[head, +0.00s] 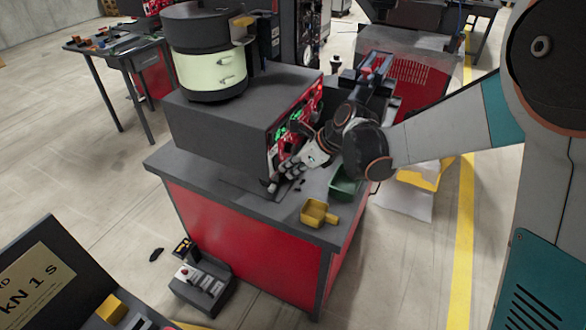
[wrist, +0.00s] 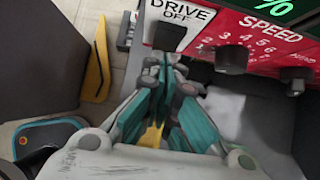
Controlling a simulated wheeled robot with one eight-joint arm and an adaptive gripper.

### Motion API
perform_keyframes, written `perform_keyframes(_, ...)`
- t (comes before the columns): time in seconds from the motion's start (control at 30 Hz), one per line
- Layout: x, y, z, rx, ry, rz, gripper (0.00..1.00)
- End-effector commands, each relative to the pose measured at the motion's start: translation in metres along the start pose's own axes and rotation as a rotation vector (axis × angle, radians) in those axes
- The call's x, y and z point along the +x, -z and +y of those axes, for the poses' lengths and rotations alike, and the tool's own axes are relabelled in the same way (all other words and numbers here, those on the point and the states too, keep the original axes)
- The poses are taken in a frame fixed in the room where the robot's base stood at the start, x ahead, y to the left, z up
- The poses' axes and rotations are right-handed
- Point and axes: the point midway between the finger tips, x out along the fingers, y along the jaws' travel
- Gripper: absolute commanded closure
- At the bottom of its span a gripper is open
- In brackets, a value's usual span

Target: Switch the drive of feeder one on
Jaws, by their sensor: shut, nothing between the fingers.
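The feeder stands on a red bench (head: 250,235), with a pale green drum (head: 208,72) on a dark grey box (head: 225,125). Its red control panel (wrist: 215,30) faces my arm. In the wrist view a white label (wrist: 183,12) reads "DRIVE OFF", with a dark switch (wrist: 168,37) at its lower edge. My gripper (wrist: 162,62) is shut and empty, its tips just below the switch. I cannot tell whether they touch it. In the head view my gripper (head: 274,184) is at the panel's lower near end. The switch cannot be made out there.
A speed knob (wrist: 232,58) sits right of the switch, with another knob (wrist: 297,80) farther right. A button box (head: 205,285) stands on the floor.

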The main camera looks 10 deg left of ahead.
Motion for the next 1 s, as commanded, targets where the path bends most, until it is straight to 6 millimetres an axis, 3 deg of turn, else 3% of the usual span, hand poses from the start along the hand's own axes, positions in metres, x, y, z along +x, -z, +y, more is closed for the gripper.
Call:
perform_keyframes(0.2,0.009,-0.003,0.000,0.001,0.000,0.000,1.00)
perform_keyframes(1.0,-0.005,-0.014,0.000,0.000,-0.001,-0.002,1.00)
